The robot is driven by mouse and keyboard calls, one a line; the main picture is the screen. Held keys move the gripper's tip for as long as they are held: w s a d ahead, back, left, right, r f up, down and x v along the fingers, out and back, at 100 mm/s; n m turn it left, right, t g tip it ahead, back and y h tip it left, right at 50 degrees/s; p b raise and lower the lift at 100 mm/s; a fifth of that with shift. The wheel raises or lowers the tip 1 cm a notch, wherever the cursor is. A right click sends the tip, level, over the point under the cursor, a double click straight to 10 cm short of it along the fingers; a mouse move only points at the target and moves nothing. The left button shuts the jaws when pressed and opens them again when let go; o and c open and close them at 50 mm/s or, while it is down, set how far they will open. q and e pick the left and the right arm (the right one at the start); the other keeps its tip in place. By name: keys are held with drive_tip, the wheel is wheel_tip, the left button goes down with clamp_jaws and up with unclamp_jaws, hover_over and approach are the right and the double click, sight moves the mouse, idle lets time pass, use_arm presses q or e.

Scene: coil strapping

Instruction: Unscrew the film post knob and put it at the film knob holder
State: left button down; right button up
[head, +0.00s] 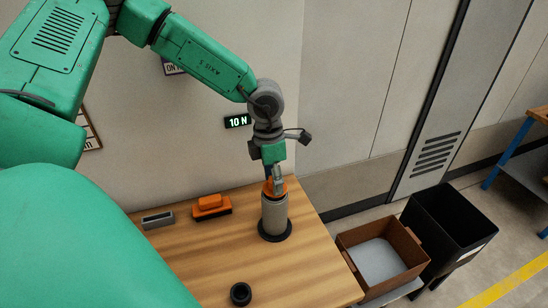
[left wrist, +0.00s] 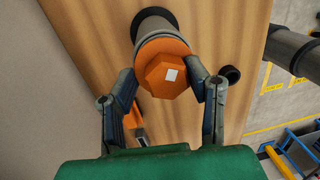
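The orange hexagonal knob (left wrist: 168,74), with a small white square on its face, sits on top of the upright grey film post (head: 274,213). In the head view the knob (head: 268,187) is partly hidden by my left gripper (head: 277,181), which points down at it from above. In the left wrist view the two fingers of the left gripper (left wrist: 161,82) stand apart on either side of the knob. The right fingertip is close to its side; a gap shows at the left. A black ring (head: 240,294), possibly the knob holder, lies on the table's front part. My right gripper is not visible.
An orange block (head: 211,206) and a grey slotted block (head: 157,219) stand on the wooden table (head: 200,262) left of the post. A brown box (head: 348,243) and a black bin (head: 450,222) stand beyond the table's right edge.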

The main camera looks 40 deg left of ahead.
use_arm(q)
drive_tip(key=shift+n, duration=0.7)
drive_tip(key=shift+s+n+t+p, duration=0.15)
drive_tip(key=shift+n+t+p, duration=0.2)
drive_tip(key=shift+n, duration=0.85)
drive_tip(key=n, duration=0.4)
drive_tip(key=shift+s, duration=0.1)
drive_tip(key=n+b, duration=0.1)
drive_tip(key=n, duration=0.2)
drive_tip(key=n+b, duration=0.2)
drive_tip(key=shift+s+d+f+n+t+y, duration=0.1)
drive_tip(key=shift+s+f+n+t+y, duration=0.1)
drive_tip(key=shift+n+t+y, duration=0.2)
drive_tip(key=shift+n+b, duration=0.7)
drive_tip(key=shift+n, duration=0.2)
drive_tip(key=shift+r+n, duration=0.15)
drive_tip(key=shift+n, duration=0.15)
